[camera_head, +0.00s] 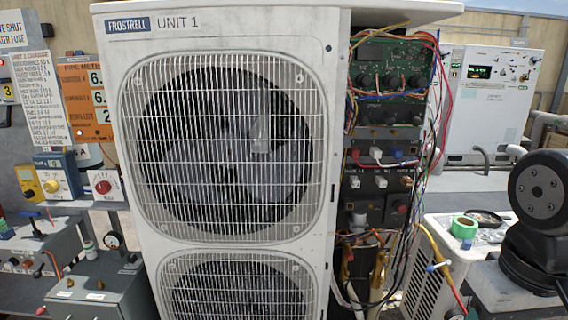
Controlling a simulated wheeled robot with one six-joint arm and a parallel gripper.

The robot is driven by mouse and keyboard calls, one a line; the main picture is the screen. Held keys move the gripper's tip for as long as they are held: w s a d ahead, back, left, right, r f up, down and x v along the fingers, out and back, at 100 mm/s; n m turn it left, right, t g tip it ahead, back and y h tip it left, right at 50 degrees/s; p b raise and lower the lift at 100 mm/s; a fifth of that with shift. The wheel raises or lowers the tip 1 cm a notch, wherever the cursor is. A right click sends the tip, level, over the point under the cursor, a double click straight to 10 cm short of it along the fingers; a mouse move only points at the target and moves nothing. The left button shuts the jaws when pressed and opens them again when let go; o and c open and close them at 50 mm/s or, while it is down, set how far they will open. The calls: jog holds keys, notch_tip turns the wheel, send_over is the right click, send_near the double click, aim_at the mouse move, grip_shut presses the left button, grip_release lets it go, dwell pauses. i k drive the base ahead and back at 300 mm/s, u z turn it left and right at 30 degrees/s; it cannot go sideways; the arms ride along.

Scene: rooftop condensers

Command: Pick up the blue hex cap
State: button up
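I cannot make out a blue hex cap for certain. Another small blue spot (466,244) shows below the green tape roll (464,227). My gripper is not in view. A black jointed part at the right edge looks like my arm, and it hides part of the surface behind it.
The condenser unit (228,140) fills the middle, its right side open with circuit boards (390,78) and loose wires. A white box (492,100) stands behind at right. At left are a grey control box (100,285), gauges, a yellow-dial meter (57,177) and sign boards (37,90).

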aim_at(466, 244)
jog(key=z, duration=0.8)
